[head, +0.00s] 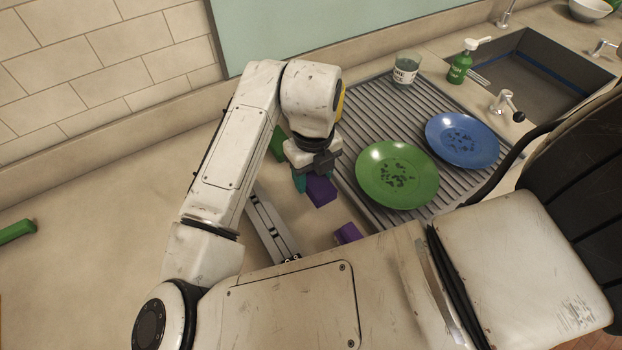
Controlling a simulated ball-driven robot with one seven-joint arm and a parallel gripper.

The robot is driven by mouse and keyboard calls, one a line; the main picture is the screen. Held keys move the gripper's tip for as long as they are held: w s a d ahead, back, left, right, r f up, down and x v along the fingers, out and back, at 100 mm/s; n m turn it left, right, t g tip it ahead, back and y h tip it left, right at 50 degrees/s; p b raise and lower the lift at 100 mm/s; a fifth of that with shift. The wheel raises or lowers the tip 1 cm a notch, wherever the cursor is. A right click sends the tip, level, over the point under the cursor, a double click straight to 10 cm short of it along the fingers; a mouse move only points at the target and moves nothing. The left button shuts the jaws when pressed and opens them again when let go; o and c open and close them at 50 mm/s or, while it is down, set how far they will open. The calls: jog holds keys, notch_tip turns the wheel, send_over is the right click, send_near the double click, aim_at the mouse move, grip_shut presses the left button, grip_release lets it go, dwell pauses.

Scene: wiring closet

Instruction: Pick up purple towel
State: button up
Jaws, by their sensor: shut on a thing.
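A purple folded piece, which looks like the purple towel (321,190), is directly below my gripper (309,181), on the counter left of the drying rack. My gripper points down and is shut on it; the fingers partly hide it. I cannot tell whether it is clear of the counter. A second purple piece (347,233) lies nearer, partly hidden by my body.
A green block-like item (277,143) is partly hidden behind my arm. The ribbed drying rack (347,170) holds a green plate (397,175), a blue plate (462,139) and a cup (406,67). A soap bottle (459,69) stands by the sink (545,80). The left counter is mostly clear.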

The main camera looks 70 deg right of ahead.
aim_at(317, 192)
jog(key=a+r, duration=0.1)
jog(key=s+a+r, duration=0.2)
jog(key=r, duration=0.1)
jog(key=shift+s+r+b, duration=0.1)
jog(key=shift+s+b, duration=0.05)
jog(key=shift+b, duration=0.15)
jog(key=s+a+r+p, duration=0.2)
jog(key=s+a+r, duration=0.2)
jog(key=s+a, duration=0.2)
jog(key=shift+a+r, duration=0.2)
jog(key=shift+a, duration=0.15)
jog(key=o, duration=0.5)
jog(key=shift+c, duration=0.2)
jog(key=c, duration=0.7)
jog(key=shift+s, duration=0.15)
jog(key=shift+c, duration=0.2)
